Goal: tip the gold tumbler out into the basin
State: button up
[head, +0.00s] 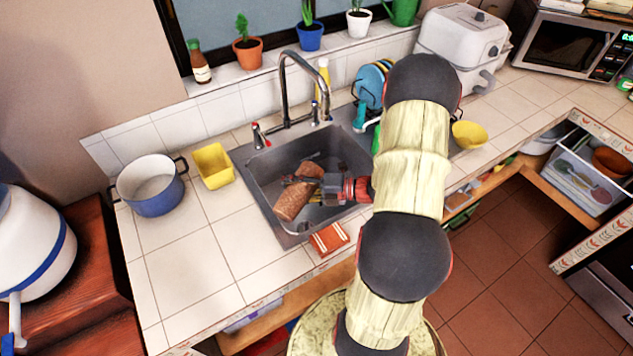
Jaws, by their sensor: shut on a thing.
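The gold tumbler (291,203), a copper-gold textured cup, is in the head view over the sink basin (268,174). It lies strongly tilted, with one end toward the tap and the other toward the basin's front. My gripper (305,184) reaches in from the right and is shut on the tumbler near its middle. The fingers hide part of its side. I cannot tell which end is the mouth, whether anything is coming out, or whether the tumbler touches the basin floor.
A tall tap (284,85) stands behind the basin. A yellow container (213,166) and a blue pot (151,185) stand to the left. An orange striped cloth (328,239) lies at the front edge. Blue dishes (371,84) stand behind my arm. The front left counter is clear.

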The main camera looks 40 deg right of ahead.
jog(key=shift+d+m+y+p, duration=0.15)
jog(key=shift+m+y+p, duration=0.25)
jog(key=shift+p, duration=0.65)
jog(key=shift+r+p, duration=0.1)
jog(key=shift+p, duration=0.2)
jog(key=n+h+b, duration=0.1)
jog(key=b, duration=0.3)
jog(key=shift+a+n, duration=0.3)
jog(key=shift+a, duration=0.1)
jog(key=shift+s+b, duration=0.1)
jog(key=shift+b, duration=0.35)
